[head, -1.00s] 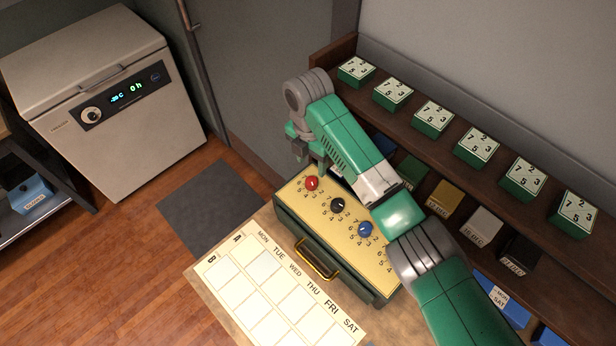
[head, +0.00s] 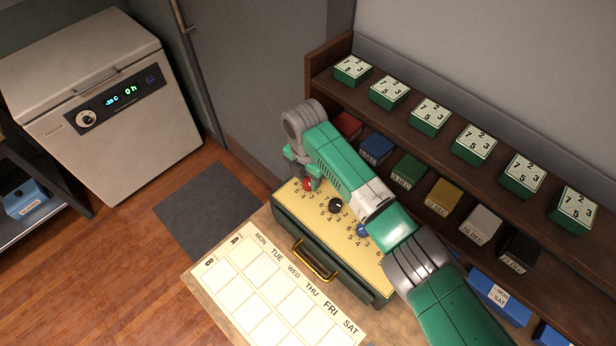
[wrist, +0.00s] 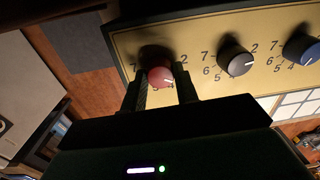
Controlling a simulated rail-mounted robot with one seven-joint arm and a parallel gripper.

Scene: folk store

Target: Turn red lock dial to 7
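The red lock dial (head: 308,186) is at the left end of the yellow top of a green box (head: 345,262). In the wrist view the red dial (wrist: 160,77) has a white mark pointing down and to the right, near the 4; part of its number ring is hidden. My gripper (head: 306,182) is down at the dial. In the wrist view my gripper (wrist: 162,88) has one finger on each side of the dial. The fingers look apart from its sides, with a small gap showing. A black dial (head: 335,206) and a blue dial (head: 363,230) sit farther along the box top.
A calendar board (head: 275,290) lies in front of the box. A brown shelf (head: 400,118) behind my arm holds several numbered green blocks and several coloured boxes. A freezer (head: 100,120) stands at the left. A grey mat (head: 207,212) lies on the floor.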

